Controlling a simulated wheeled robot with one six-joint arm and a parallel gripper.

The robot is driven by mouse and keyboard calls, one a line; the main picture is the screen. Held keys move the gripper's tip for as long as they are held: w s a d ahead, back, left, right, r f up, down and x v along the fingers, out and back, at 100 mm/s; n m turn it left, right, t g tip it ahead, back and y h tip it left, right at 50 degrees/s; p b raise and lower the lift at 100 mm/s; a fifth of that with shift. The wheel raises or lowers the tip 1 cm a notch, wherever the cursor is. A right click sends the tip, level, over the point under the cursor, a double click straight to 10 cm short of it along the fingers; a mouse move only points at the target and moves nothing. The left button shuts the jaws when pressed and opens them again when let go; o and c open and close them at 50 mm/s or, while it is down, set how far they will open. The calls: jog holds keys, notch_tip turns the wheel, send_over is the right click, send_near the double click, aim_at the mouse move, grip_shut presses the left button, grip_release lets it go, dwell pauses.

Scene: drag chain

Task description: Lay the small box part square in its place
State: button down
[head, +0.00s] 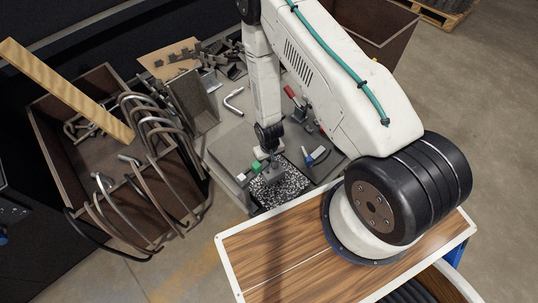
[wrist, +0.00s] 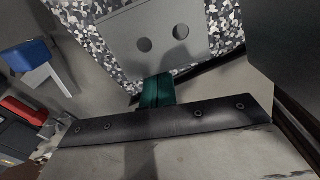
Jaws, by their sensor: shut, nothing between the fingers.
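A small grey box part with two round holes (wrist: 127,37) lies on a black-and-white speckled pad (wrist: 85,42). In the head view the grey part (head: 271,177) sits at the back left of the speckled pad (head: 289,186), partly covered by my gripper. Its edges look turned against the pad's in the wrist view. My gripper (head: 272,160) points down over it, green fingertips (wrist: 157,92) together and empty, close to the part's near edge. Whether the fingertips touch it I cannot tell.
A red-handled tool (head: 292,94) is farther back. A brown crate (head: 55,150) with bent pipes stands left. A wooden top (head: 270,245) is in front.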

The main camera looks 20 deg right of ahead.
jog(key=shift+f, duration=0.7)
jog(key=shift+s, duration=0.9)
